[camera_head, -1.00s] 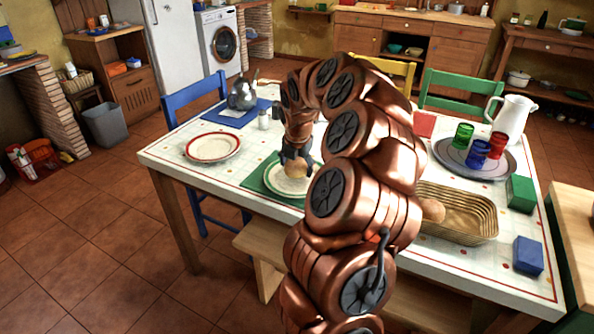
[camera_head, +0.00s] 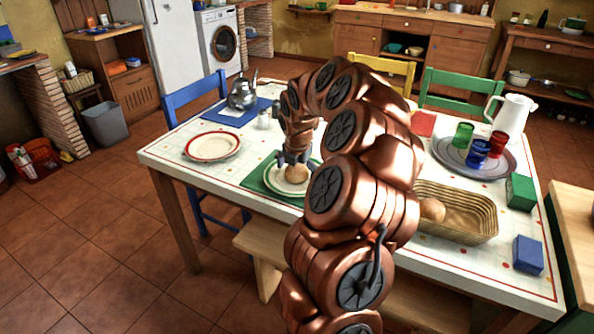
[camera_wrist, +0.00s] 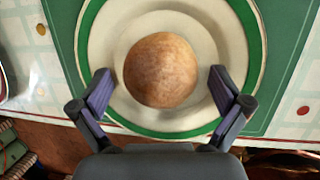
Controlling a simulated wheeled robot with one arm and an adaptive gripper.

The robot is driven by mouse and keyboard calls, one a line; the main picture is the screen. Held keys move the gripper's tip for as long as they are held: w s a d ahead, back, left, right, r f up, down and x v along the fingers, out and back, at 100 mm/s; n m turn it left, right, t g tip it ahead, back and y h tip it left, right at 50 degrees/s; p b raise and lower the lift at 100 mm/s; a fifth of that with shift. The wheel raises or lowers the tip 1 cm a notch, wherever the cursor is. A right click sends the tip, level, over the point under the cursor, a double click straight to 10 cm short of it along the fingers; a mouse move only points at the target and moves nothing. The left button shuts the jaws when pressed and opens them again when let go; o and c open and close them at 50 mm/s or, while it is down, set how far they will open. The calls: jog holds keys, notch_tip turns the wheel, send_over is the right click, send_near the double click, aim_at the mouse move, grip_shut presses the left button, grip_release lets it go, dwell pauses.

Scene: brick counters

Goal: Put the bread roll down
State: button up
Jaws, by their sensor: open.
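The bread roll (camera_wrist: 160,69) is round and brown and rests on a white plate with a green rim (camera_wrist: 215,118). In the head view the roll (camera_head: 297,173) sits on the same plate (camera_head: 277,180), on a green placemat. My gripper (camera_wrist: 160,82) is open in the wrist view, one finger on each side of the roll's near edge, with gaps between fingers and roll. In the head view my gripper (camera_head: 293,158) is just above and behind the roll, and my arm hides part of the plate's right side.
A wicker basket (camera_head: 480,238) with another roll (camera_head: 432,209) stands to the right. A red-rimmed plate (camera_head: 212,146) is to the left, and a kettle (camera_head: 243,94) stands behind it. A round tray (camera_head: 450,160) holds coloured glasses near a white jug (camera_head: 511,118). A bench (camera_head: 250,249) stands in front.

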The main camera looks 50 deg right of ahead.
aim_at(297, 176)
jog(key=shift+r, duration=0.1)
jog(key=v, duration=1.2)
jog(key=shift+a, duration=0.15)
jog(key=s+a+m+g+y, duration=0.1)
jog(key=s+a+m, duration=0.25)
jog(key=a, duration=0.75)
jog(key=s+a+m+g+y, duration=0.1)
jog(key=s+a+m, duration=0.25)
jog(key=a, duration=0.85)
jog(key=s+a+f+m+g, duration=0.1)
jog(key=s+a+f+m, duration=0.1)
jog(key=s+a+m, duration=0.2)
jog(key=s+a+f+m+g, duration=0.1)
jog(key=s+m, duration=0.4)
jog(key=s, duration=0.5)
jog(key=s+a+f+m+g, duration=0.1)
jog(key=s+a+f+m, duration=0.3)
jog(key=s+a+m, duration=0.1)
jog(key=shift+s+a, duration=0.8)
jog(key=shift+s, duration=0.4)
